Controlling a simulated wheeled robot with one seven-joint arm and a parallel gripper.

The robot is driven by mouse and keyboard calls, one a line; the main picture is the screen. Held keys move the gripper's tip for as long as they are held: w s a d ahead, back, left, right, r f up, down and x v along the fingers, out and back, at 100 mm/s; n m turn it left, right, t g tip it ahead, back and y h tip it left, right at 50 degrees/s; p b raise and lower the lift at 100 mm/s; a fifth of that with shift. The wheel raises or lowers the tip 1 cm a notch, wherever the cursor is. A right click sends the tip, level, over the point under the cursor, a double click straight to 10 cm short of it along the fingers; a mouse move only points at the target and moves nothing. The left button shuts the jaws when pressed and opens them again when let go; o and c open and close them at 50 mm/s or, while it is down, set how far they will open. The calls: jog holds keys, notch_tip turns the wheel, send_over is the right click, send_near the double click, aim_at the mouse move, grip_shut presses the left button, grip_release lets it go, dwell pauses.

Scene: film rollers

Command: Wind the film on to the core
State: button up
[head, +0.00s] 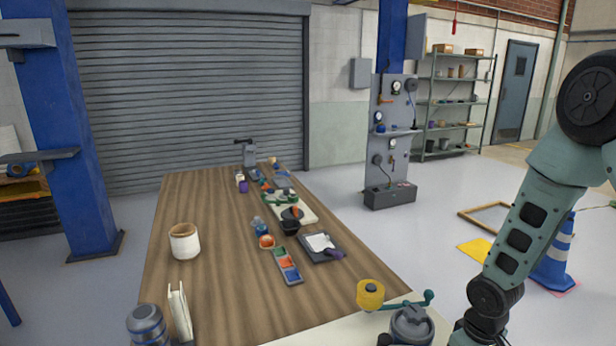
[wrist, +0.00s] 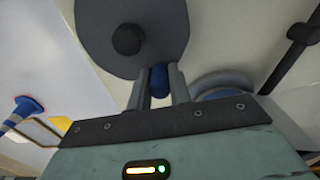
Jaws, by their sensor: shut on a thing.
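In the wrist view my gripper (wrist: 159,78) is shut on a small blue cylindrical piece (wrist: 160,84), which sits between the two grey fingers. A large grey disc (wrist: 165,25) with a dark round knob (wrist: 127,39) lies just beyond the fingertips. In the head view a yellow roll (head: 370,293) stands at the near right end of the table. A teal crank arm (head: 412,303) is beside it, above a grey round part (head: 411,326) cut by the bottom edge. My gripper is not clear in the head view. Which part carries the film cannot be told.
Several small items lie farther back. A blue cone (head: 556,258) stands on the floor at right.

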jog(key=shift+s+a+b, duration=0.35)
jog(key=shift+s+a, duration=0.25)
jog(key=shift+s, duration=0.35)
jog(key=shift+s+a, duration=0.1)
jog(key=shift+s, duration=0.35)
jog(key=o, duration=1.6)
jog(key=shift+r, duration=0.1)
notch_tip(320, 180, up, 7)
jog(key=p, duration=0.6)
